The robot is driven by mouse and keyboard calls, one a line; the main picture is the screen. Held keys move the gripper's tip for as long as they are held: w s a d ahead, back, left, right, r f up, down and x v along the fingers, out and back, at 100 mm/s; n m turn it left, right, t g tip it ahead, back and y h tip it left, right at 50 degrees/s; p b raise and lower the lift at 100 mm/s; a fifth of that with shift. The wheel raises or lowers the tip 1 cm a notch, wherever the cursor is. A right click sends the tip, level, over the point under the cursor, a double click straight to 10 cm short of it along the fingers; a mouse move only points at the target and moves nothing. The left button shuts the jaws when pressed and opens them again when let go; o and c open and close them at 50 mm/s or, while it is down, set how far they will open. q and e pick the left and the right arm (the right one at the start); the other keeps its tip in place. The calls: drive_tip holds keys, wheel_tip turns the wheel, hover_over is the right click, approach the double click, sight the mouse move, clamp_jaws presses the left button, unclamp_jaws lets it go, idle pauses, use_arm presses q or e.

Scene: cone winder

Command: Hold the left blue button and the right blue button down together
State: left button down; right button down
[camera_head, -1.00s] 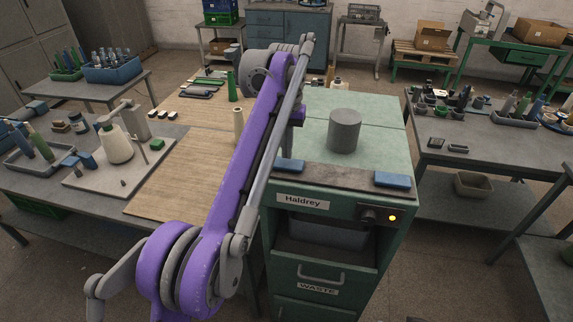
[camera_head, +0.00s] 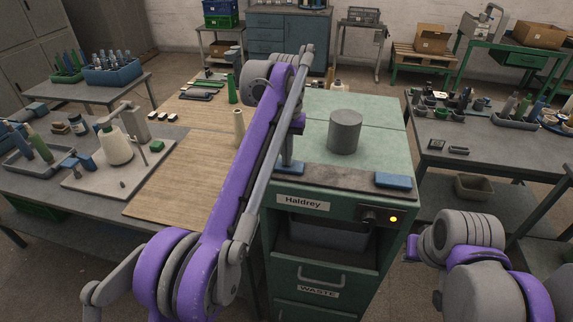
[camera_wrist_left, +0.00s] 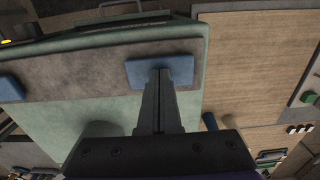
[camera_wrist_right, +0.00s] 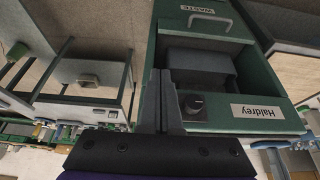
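The left blue button (camera_head: 295,169) sits at the left of the dark strip on the green machine (camera_head: 375,150) marked Haldrey. The right blue button (camera_head: 392,180) is at the strip's right end, uncovered. My left gripper (camera_head: 288,160) is shut and empty, its tips pointing down over the left button. In the left wrist view the tips (camera_wrist_left: 160,72) overlap that button (camera_wrist_left: 180,68); I cannot tell whether they press it. My right gripper (camera_wrist_right: 161,74) is shut and empty, in front of the machine's knob side; the right button is not in its view.
A grey cylinder (camera_head: 345,131) stands on the machine top behind the strip. A black knob (camera_head: 368,216) and a lit yellow lamp (camera_head: 393,219) are on its front. A side table (camera_head: 475,170) with small parts stands to the right.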

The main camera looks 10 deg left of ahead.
drive_tip(key=w+a+r+g, duration=0.2)
drive_tip(key=w+a+r, duration=0.1)
drive_tip(key=w+r, duration=1.4)
drive_tip(key=shift+x, duration=4)
drive_tip(key=shift+a, duration=0.15)
